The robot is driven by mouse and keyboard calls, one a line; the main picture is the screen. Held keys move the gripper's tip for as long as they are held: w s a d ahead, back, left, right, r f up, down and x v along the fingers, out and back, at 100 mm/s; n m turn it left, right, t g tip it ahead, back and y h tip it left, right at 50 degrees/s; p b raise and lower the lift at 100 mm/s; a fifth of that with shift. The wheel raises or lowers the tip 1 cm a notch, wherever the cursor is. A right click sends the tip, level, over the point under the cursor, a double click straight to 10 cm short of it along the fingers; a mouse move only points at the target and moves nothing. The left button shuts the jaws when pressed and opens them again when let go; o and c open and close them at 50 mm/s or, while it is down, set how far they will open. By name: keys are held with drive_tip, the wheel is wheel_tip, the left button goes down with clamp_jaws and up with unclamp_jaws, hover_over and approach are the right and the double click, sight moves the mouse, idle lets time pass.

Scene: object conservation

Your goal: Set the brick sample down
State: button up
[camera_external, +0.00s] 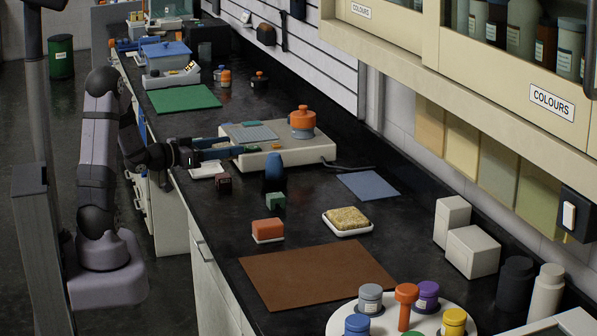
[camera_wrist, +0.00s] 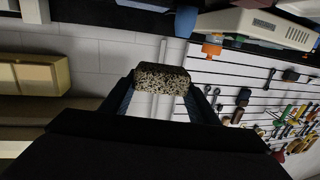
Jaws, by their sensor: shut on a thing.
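My gripper (camera_external: 222,149) reaches out over the bench beside the white flat instrument (camera_external: 290,153). In the wrist view my gripper (camera_wrist: 165,90) is shut on a speckled, pale-and-dark block (camera_wrist: 162,78), held between its two fingertips. The held block cannot be made out clearly in the external view. A brick-orange block (camera_external: 267,228) rests on a small white dish, apart from my gripper. A tan, rough slab (camera_external: 347,219) lies on another white dish. An empty-looking white dish (camera_external: 206,170) is just below my gripper.
A brown mat (camera_external: 318,274), blue mat (camera_external: 367,186) and green mat (camera_external: 184,98) lie bare. Lidded jars stand on a round white tray (camera_external: 456,306).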

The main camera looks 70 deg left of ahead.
wheel_tip(320, 180, up, 7)
drive_tip(key=p, duration=0.6)
hover_over(227, 204)
idle(0.4)
wheel_tip(227, 204, down, 11)
drive_tip(key=b, duration=1.1)
drive_tip(key=shift+r, duration=0.15)
drive_tip(key=shift+f+b, duration=0.4)
drive_tip(key=shift+f, duration=4.35)
